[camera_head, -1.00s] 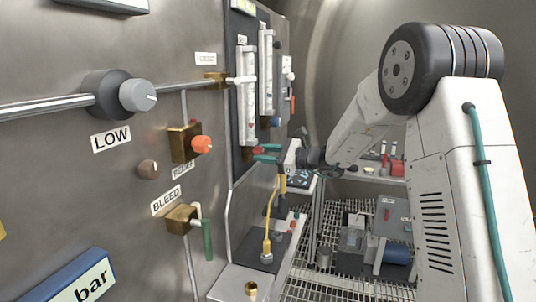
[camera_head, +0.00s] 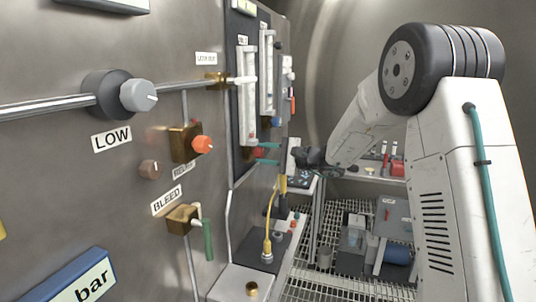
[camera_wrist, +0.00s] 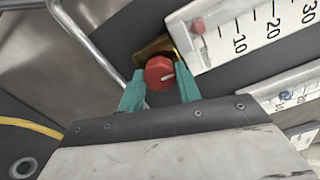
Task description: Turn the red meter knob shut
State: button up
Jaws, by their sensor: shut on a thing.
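The red meter knob (camera_wrist: 159,73) with a pale pointer line sits on a brass fitting (camera_wrist: 156,46) at the end of a scaled meter tube. In the wrist view it is between the teal fingertips of my gripper (camera_wrist: 160,82), one on each side. My gripper is shut on it. In the head view the red knob (camera_head: 259,152) shows small at the foot of the meter panel, with the teal fingers (camera_head: 267,154) reaching to it from the right. The pointer line slants; I cannot tell the valve's state from it.
A second meter (camera_wrist: 285,97) with a blue float stands beside the first. A bent steel pipe (camera_wrist: 85,42) runs close by the fingers. A yellow hose (camera_head: 271,215) hangs below. An orange knob (camera_head: 202,144) and the BLEED valve (camera_head: 181,218) are nearer on the wall.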

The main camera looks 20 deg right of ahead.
jog(key=shift+a+n, duration=0.15)
jog(key=shift+n, duration=0.55)
jog(key=o, duration=1)
jog(key=shift+a, duration=0.1)
jog(key=v, duration=0.8)
jog(key=shift+w, duration=0.1)
